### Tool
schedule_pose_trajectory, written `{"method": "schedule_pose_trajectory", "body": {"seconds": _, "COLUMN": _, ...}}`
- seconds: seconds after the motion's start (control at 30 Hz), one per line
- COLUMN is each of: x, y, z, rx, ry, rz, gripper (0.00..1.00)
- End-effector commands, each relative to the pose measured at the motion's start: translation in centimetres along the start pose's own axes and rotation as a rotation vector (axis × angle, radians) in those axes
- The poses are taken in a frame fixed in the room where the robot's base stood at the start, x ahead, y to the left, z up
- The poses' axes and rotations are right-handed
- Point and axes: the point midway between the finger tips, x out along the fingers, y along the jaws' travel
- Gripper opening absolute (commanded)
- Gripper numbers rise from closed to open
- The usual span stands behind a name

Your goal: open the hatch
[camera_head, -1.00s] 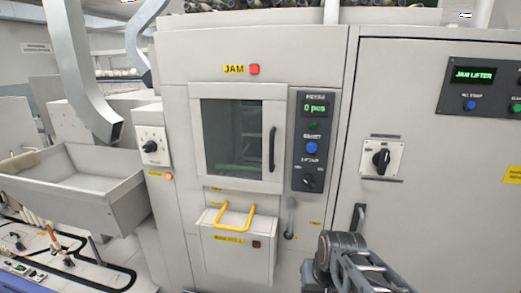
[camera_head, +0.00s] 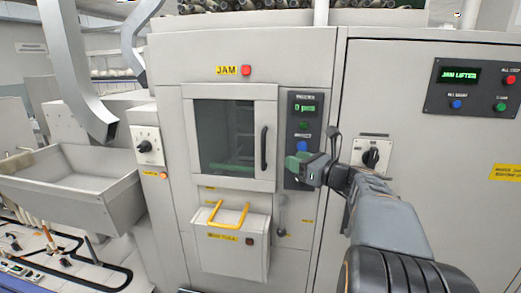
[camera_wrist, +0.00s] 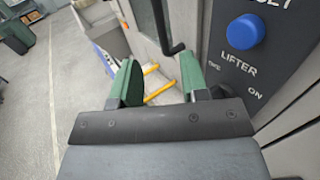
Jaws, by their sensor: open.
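The hatch (camera_head: 226,138) is a framed glass door in the grey machine, and it looks shut. Its dark vertical handle (camera_head: 265,149) is on the right side of the frame. The handle's lower end (camera_wrist: 174,47) shows at the top of the wrist view. My gripper (camera_head: 292,164) is raised in front of the control strip, just right of the handle in the head view. In the wrist view its two green fingers (camera_wrist: 158,85) are apart with nothing between them. The handle's end appears beyond the fingers, apart from them.
A control panel (camera_head: 305,108) with a blue button (camera_wrist: 245,31) and a lifter switch label is close on the right. Below the hatch, a box with a yellow bar handle (camera_head: 228,212) juts out. A grey trough (camera_head: 80,185) stands at left.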

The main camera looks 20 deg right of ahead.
Motion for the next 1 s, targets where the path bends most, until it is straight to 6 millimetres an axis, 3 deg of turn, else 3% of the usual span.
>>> {"method": "schedule_pose_trajectory", "body": {"seconds": 0.6, "x": 10.8, "y": 0.2, "z": 0.0, "rx": 0.001, "ry": 0.004, "rz": 0.004, "gripper": 0.41}}
{"method": "schedule_pose_trajectory", "body": {"seconds": 1.0, "x": 13.0, "y": 0.1, "z": -0.1, "rx": -0.001, "ry": 0.003, "rz": 0.001, "gripper": 0.41}}
